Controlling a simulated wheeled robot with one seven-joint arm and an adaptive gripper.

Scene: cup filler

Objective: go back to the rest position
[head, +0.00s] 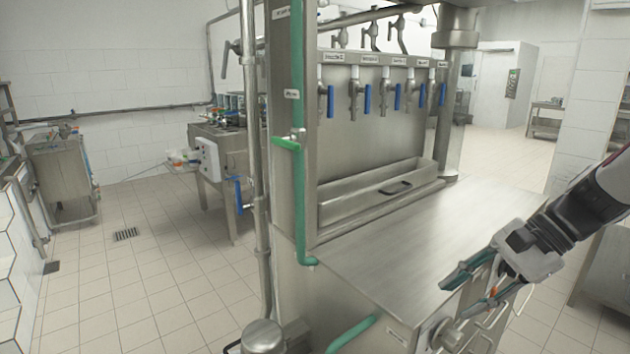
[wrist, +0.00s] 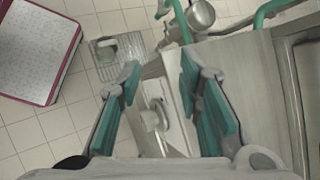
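My gripper (head: 474,290) is at the lower right of the head view, by the right front corner of the steel cup filler machine (head: 395,245). In the wrist view my gripper (wrist: 160,95) has its two teal-padded fingers spread wide, with nothing between the pads. Beyond the fingers, a pale panel with a round knob (wrist: 153,116) on the machine's side shows in the gap. The knob (head: 440,335) also shows below the gripper in the head view. I cannot tell how far the fingertips are from the panel.
Several taps with blue handles (head: 354,94) line the machine above a trough (head: 375,190). A green pipe (head: 298,130) runs up its left side. A red-edged box (wrist: 38,50) stands on the tiles in the wrist view. The tiled floor (head: 150,285) at left is mostly clear.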

